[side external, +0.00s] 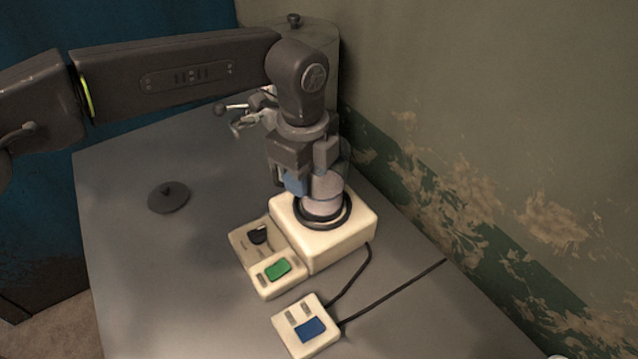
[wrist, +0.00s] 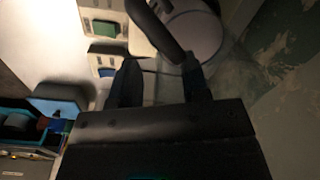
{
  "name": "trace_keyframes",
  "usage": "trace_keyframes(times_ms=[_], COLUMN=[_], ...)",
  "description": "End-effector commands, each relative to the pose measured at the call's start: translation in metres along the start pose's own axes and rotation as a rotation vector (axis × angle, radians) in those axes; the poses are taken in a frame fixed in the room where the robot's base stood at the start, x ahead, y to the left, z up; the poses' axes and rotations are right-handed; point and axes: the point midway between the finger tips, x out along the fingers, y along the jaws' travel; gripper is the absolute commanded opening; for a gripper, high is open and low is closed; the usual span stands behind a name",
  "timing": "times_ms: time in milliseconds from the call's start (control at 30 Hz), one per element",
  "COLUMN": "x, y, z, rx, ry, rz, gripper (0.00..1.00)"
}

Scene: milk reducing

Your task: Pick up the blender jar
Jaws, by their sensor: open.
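The blender jar (side external: 327,188) is a pale, cylinder-shaped vessel standing upright in a dark ring on the cream blender base (side external: 340,245). My gripper (side external: 305,182) is lowered at its near left side and hides part of it. In the wrist view the jar's pale round top (wrist: 198,32) is at the upper right, with a thick dark handle (wrist: 157,28) beside it. My open gripper (wrist: 160,68) has its two dark fingers on either side of the handle's lower end. I cannot tell whether either finger touches the handle.
A dark round lid (side external: 168,198) lies on the grey table (side external: 130,260). A cabled box with a blue button (side external: 311,328) is in front. The stained wall (side external: 470,150) is close on the right; the table's left side is mostly clear.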

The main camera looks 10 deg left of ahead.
Motion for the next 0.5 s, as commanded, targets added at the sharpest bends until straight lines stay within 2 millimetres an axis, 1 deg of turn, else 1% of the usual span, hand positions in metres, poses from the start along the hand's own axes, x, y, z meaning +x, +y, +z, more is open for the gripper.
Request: trace_keyframes(times_ms=[33, 133, 367, 500], x=[0.0062, 0.012, 0.013, 0.0129], y=[0.0002, 0.0002, 0.0001, 0.0001], z=[0.0002, 0.0002, 0.0001, 0.0], rx=[0.0, 0.0, 0.0, 0.0], ry=[0.0, 0.0, 0.0, 0.0], rz=[0.001, 0.0, -0.001, -0.001], gripper=[0.42, 0.42, 0.42, 0.29])
